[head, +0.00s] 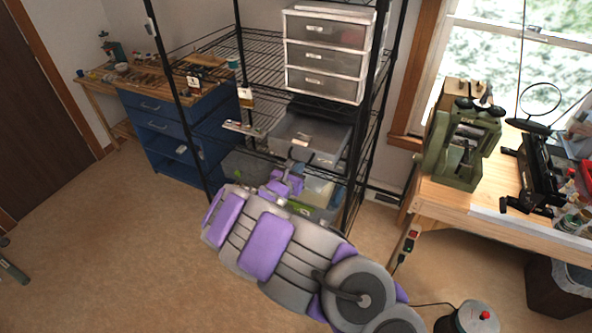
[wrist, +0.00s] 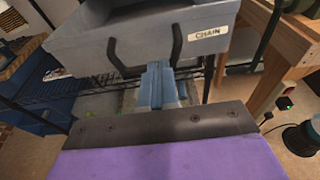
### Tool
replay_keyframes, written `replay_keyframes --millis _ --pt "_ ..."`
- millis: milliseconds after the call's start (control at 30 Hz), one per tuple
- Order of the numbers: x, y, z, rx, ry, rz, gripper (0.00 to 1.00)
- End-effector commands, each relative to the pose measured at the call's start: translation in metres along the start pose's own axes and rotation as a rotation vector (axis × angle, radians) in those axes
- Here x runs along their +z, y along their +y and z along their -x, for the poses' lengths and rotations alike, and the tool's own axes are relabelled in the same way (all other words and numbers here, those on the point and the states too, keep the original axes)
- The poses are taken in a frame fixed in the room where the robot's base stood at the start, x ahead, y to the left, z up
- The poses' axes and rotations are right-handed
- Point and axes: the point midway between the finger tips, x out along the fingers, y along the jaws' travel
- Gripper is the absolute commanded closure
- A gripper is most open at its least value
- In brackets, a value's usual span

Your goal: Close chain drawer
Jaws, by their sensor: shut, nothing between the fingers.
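The chain drawer (head: 312,138) is a grey open-topped drawer, pulled out from a unit on the black wire rack. In the wrist view its front panel (wrist: 152,52) fills the top, with a white "CHAIN" label (wrist: 209,33) at the right and two dark curved pieces across it. My gripper (head: 292,168) is just in front of and below the drawer front. In the wrist view my gripper (wrist: 159,68) is shut and empty, its tips near the panel's lower edge. I cannot tell whether they touch it.
A clear three-drawer unit (head: 325,56) stands on the shelf above. Bins (head: 247,165) sit below. A blue drawer cabinet (head: 160,128) is at the left, and a wooden bench (head: 448,200) with a green machine (head: 463,148) is at the right. Open floor (head: 120,240) lies at the left front.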

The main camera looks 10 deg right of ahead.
Motion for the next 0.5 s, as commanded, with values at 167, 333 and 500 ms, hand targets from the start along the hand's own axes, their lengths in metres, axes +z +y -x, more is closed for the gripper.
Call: replay_keyframes --millis 167,333,500 --pt "-0.002 0.009 0.006 0.002 -0.004 0.007 1.0" --pt "-0.002 0.009 0.002 0.001 -0.004 0.007 1.0" --pt "0.003 0.003 -0.022 0.002 0.002 -0.004 1.0"
